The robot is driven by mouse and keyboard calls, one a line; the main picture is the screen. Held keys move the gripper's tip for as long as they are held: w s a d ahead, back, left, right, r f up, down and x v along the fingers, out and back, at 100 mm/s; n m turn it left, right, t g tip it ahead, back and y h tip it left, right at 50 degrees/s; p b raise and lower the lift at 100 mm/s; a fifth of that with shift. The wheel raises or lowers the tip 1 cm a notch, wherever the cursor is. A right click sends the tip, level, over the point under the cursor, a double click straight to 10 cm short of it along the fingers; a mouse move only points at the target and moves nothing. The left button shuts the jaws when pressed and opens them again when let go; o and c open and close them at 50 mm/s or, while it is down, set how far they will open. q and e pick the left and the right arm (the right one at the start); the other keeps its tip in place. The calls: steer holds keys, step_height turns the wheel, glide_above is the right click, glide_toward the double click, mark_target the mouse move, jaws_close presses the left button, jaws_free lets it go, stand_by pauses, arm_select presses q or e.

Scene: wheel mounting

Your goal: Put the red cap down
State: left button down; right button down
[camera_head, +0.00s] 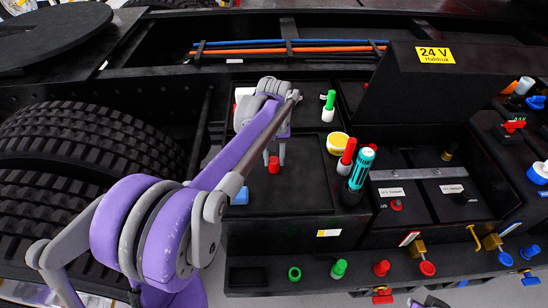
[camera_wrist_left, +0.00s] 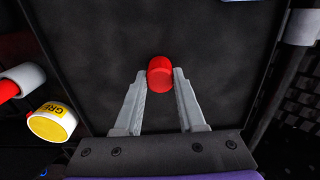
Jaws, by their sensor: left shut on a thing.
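The red cap (camera_head: 273,165) is small and round. My left gripper (camera_head: 276,154) comes down over it from above, its fingers shut on the cap. In the left wrist view the red cap (camera_wrist_left: 160,74) sits between the two fingertips (camera_wrist_left: 161,79), over a flat black surface (camera_wrist_left: 220,55). In the head view this surface is a shallow black tray (camera_head: 290,200). I cannot tell whether the cap touches it.
Right of the cap stand a yellow-lidded tub (camera_head: 338,143), a red-and-white marker (camera_head: 346,158) and a teal cylinder (camera_head: 362,168). A green-and-white marker (camera_head: 328,106) stands behind. A blue piece (camera_head: 240,196) lies front left. The tray's front is clear. A large tire (camera_head: 90,150) is left.

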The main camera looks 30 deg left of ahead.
mark_target(274, 160)
arm_select(q)
steer(key=c, duration=0.5)
jaws_free()
steer(key=shift+f, duration=0.1)
step_height(274, 160, up, 12)
steer(key=s+d+f+m+t, duration=0.3)
steer(key=s+d+f, duration=0.2)
steer(key=s+f, duration=0.2)
steer(key=s+d+f+m+t, duration=0.3)
steer(key=s+d+f, duration=0.2)
steer(key=s, duration=0.7)
step_height(274, 160, down, 3)
steer(key=shift+d+r+p, duration=0.1)
steer(key=shift+d+p, duration=0.1)
steer(key=shift+p, duration=0.1)
